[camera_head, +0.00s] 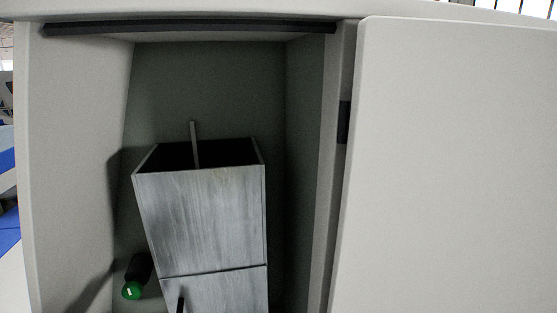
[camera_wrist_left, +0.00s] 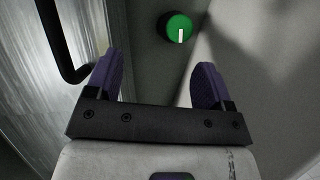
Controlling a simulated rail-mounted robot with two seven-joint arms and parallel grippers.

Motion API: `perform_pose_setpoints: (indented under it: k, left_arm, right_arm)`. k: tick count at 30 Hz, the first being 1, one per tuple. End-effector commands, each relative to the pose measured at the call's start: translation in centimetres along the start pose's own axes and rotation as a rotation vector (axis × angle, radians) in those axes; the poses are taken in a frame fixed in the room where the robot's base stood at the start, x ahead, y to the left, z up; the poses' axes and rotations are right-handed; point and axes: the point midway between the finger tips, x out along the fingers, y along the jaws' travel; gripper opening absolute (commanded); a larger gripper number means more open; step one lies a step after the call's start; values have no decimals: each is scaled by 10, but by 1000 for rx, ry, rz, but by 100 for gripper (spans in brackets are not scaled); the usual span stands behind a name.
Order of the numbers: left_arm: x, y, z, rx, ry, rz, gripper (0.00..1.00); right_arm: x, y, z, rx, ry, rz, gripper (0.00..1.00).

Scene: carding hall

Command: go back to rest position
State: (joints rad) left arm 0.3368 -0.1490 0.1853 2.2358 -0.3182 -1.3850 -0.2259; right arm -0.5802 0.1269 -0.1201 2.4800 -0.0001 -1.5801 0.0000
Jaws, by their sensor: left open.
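My left gripper (camera_wrist_left: 155,88) shows in the left wrist view, with its two purple fingertips spread apart and nothing between them. A green round knob (camera_wrist_left: 178,27) with a white mark sits just beyond the fingertips, apart from them. The green knob also shows in the head view (camera_head: 131,290), at the lower left inside a recess, on a dark body. Neither gripper is seen in the head view. My right gripper is in neither view.
A grey wood-grain box (camera_head: 205,222) with an open top stands in the recess beside the knob. A dark handle (camera_wrist_left: 62,45) is close to the left finger. A large pale panel (camera_head: 450,165) fills the right. A black bar (camera_head: 190,27) spans the recess top.

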Motion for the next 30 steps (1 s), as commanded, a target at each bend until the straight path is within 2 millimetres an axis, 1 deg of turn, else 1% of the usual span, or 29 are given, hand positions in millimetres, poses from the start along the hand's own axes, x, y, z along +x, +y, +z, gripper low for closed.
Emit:
perform_pose_setpoints:
  k: [1, 2, 3, 6, 8, 11, 14, 15, 17, 18, 19, 20, 21, 24, 27, 30]
  left_arm:
    - [-11, 12, -5, -63, 5, 61, 75]
    - [-18, 18, -8, -96, 9, 99, 75]
    - [-29, 28, -8, -123, 7, 149, 75]
    - [-44, 46, 22, -118, -52, 232, 75]
    - [-50, 54, 40, -99, -87, 264, 75]
    - [-61, 64, 75, -51, -150, 308, 75]
    - [-74, 72, 116, 8, -222, 349, 75]
    - [-81, 74, 134, 33, -254, 364, 75]
    - [-92, 77, 165, 72, -311, 384, 75]
    - [-100, 77, 186, 98, -351, 393, 75]
    - [-106, 77, 202, 117, -384, 400, 75]
    - [-112, 76, 218, 135, -416, 405, 75]
    - [-120, 75, 238, 157, -459, 410, 75]
    - [-140, 70, 283, 202, -561, 420, 75]
    - [-157, 63, 316, 230, -641, 423, 75]
    - [-170, 57, 337, 245, -697, 423, 75]
  right_arm:
    - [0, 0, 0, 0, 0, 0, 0]
    - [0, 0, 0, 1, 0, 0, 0]
    - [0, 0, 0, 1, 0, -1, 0]
    - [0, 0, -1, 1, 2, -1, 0]
    - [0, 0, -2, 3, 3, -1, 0]
    - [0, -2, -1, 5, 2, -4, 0]
    - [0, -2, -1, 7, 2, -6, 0]
    - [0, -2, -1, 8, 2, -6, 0]
    - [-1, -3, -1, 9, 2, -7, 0]
    - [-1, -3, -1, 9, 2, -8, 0]
    - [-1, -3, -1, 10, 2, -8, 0]
    - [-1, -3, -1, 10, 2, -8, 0]
    - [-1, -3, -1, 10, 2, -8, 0]
    - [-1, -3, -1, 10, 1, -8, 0]
    - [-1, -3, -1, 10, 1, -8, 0]
    - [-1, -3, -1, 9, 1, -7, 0]
